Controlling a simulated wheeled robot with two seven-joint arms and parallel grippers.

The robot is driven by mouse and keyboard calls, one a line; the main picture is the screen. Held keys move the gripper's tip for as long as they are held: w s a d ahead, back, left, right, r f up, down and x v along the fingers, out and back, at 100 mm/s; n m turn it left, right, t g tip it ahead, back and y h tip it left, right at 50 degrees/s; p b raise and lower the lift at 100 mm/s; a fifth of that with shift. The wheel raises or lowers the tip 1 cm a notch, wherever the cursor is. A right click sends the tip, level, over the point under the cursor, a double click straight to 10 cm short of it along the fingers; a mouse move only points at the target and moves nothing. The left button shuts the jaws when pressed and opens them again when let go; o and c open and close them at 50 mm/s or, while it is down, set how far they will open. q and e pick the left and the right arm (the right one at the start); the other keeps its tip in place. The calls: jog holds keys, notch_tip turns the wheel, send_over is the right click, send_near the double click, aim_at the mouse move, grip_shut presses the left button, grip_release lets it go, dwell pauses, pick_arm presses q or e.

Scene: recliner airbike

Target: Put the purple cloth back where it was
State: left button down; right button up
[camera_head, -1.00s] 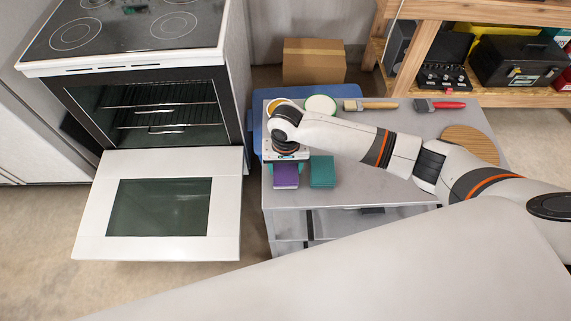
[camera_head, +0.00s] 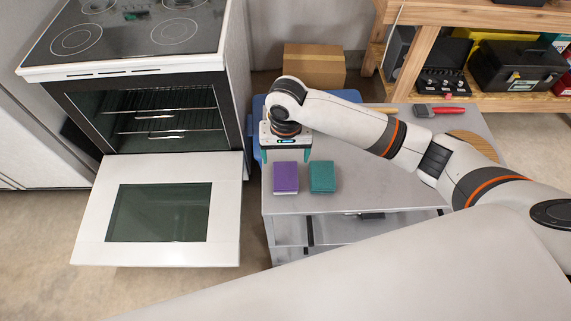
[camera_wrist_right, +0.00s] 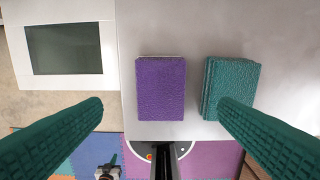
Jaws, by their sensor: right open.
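The purple cloth (camera_head: 286,177), a folded flat block, lies on the grey table's front left part, close to its left edge. It shows whole in the right wrist view (camera_wrist_right: 161,88). A folded teal cloth (camera_head: 322,177) lies just right of it with a small gap, and also shows in the wrist view (camera_wrist_right: 234,80). My right gripper (camera_head: 286,155) is open and empty, raised above the purple cloth, its teal fingers spread wide and apart from it. In the wrist view one finger overlaps the lower edge of the teal cloth. My left gripper is out of view.
The oven (camera_head: 150,110) at left has its door (camera_head: 95,225) folded down beside the table (camera_head: 400,190). A red-handled tool (camera_head: 448,110) and a round wooden board (camera_head: 475,142) lie at the table's back right. A cardboard box (camera_head: 314,65) stands behind.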

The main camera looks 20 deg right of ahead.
jog(key=shift+r, duration=1.8)
